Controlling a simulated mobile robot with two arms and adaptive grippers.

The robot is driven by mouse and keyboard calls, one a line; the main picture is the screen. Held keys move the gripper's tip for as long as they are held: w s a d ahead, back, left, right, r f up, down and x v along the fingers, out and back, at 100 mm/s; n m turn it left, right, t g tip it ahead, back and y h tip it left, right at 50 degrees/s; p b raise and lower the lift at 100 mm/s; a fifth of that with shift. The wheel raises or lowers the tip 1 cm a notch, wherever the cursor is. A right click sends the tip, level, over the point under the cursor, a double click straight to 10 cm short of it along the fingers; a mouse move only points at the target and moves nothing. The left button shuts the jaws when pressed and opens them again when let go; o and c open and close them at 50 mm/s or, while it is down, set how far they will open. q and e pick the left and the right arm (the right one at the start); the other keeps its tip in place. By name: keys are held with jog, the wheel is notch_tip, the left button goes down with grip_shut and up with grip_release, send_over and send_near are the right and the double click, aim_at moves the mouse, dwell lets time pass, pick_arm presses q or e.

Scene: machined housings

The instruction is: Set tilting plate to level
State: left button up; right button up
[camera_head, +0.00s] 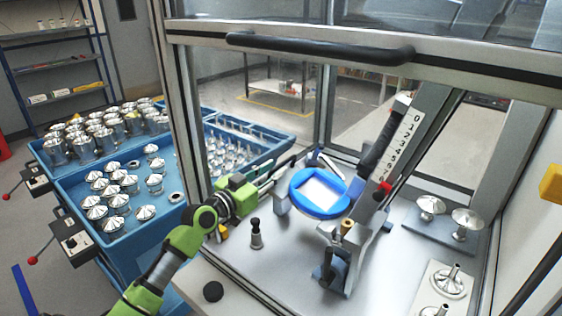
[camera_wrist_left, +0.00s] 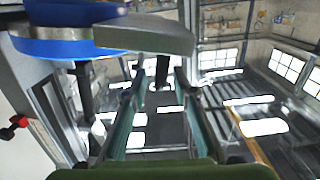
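The tilting plate is a blue round disc with a pale square centre (camera_head: 320,193), held on a grey stand inside the machine enclosure. It looks tilted in the head view; I cannot tell the exact angle. Its blue rim (camera_wrist_left: 70,43) and a grey block (camera_wrist_left: 145,35) at its edge fill the upper left of the left wrist view. My left gripper (camera_head: 284,170) reaches in from the left, close beside the plate's left edge. In the left wrist view its two fingers (camera_wrist_left: 160,82) are apart, with no object visibly held. My right gripper is not in view.
A numbered scale (camera_head: 405,140) with a red marker (camera_head: 383,188) rises right of the plate. A black-topped peg (camera_head: 256,234) stands left of it. Metal funnels (camera_head: 466,222) sit at right. The enclosure's frame and black handle (camera_head: 320,47) are in front. Blue crates (camera_head: 120,245) stand outside, left.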

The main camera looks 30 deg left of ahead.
aim_at(292, 158)
pick_arm(q)
jog(key=shift+w+r, duration=0.15)
jog(key=shift+w, duration=1)
jog(key=shift+w+d, duration=0.15)
jog(key=shift+w, duration=0.6)
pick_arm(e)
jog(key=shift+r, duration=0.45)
pick_arm(q)
jog(key=shift+c, duration=0.2)
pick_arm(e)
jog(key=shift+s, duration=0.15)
pick_arm(q)
grip_shut()
jog(key=a+f+n+b, duration=0.1)
jog(key=a+f+b, duration=0.2)
jog(key=f+b, duration=0.5)
jog(key=b, duration=0.2)
jog(key=shift+b, duration=0.35)
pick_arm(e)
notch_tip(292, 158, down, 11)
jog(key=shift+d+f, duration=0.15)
pick_arm(q)
jog(key=shift+f+n, duration=0.1)
jog(key=shift+n, duration=0.2)
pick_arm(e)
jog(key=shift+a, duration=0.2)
